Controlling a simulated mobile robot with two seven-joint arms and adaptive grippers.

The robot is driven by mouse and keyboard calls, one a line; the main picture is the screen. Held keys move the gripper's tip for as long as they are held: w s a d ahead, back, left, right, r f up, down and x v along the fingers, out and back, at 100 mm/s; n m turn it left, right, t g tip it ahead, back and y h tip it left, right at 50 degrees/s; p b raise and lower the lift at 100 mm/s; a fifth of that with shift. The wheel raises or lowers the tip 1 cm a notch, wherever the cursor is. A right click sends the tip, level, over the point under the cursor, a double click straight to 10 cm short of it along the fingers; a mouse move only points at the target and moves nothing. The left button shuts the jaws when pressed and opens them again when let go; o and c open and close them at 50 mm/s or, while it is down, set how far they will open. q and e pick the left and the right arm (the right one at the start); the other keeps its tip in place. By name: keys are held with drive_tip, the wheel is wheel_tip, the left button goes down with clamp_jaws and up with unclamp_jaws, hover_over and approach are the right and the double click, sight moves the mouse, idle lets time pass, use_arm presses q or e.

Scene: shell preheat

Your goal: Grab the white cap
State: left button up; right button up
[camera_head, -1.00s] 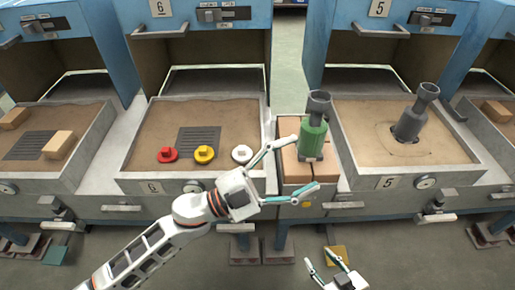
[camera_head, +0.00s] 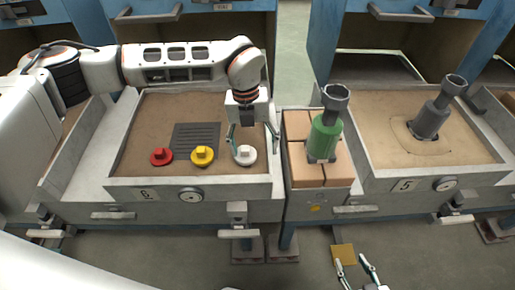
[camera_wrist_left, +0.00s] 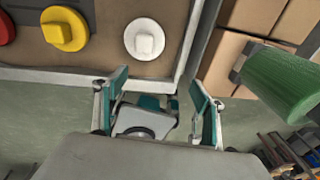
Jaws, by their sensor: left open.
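The white cap (camera_head: 245,157) is a round disc with a squarish knob, lying on the sand-coloured bed of tray 6 at its right front corner. My left gripper (camera_head: 252,143) hangs over it from above, with its two fingers spread and nothing between them. In the left wrist view the white cap (camera_wrist_left: 145,39) lies beyond the open fingertips (camera_wrist_left: 159,78), toward the top and slightly left of the middle between them. The cap appears untouched.
A yellow cap (camera_head: 202,157) and a red cap (camera_head: 161,157) lie left of the white one, near a dark grille (camera_head: 196,136). The tray's front wall (camera_head: 232,187) is close. A green cylinder (camera_head: 323,139) stands on bricks to the right, and a grey one (camera_head: 431,122) in tray 5.

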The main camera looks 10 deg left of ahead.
sight(245, 148)
use_arm(q)
drive_tip(key=shift+n+t+y, duration=0.3)
drive_tip(key=shift+y, duration=0.3)
drive_tip(key=w+a, duration=0.1)
drive_tip(key=w+a+r, duration=0.1)
drive_tip(key=w+a, duration=0.1)
drive_tip(key=shift+r, duration=0.1)
drive_tip(key=shift+w+a+f, duration=0.15)
drive_tip(key=shift+f, duration=0.1)
wheel_tip(245, 148, down, 7)
drive_tip(key=shift+a+f+b, duration=0.1)
drive_tip(key=shift+a+b, duration=0.05)
drive_tip(key=shift+b, duration=0.4)
drive_tip(key=shift+s, duration=0.2)
drive_tip(key=c, duration=1.2)
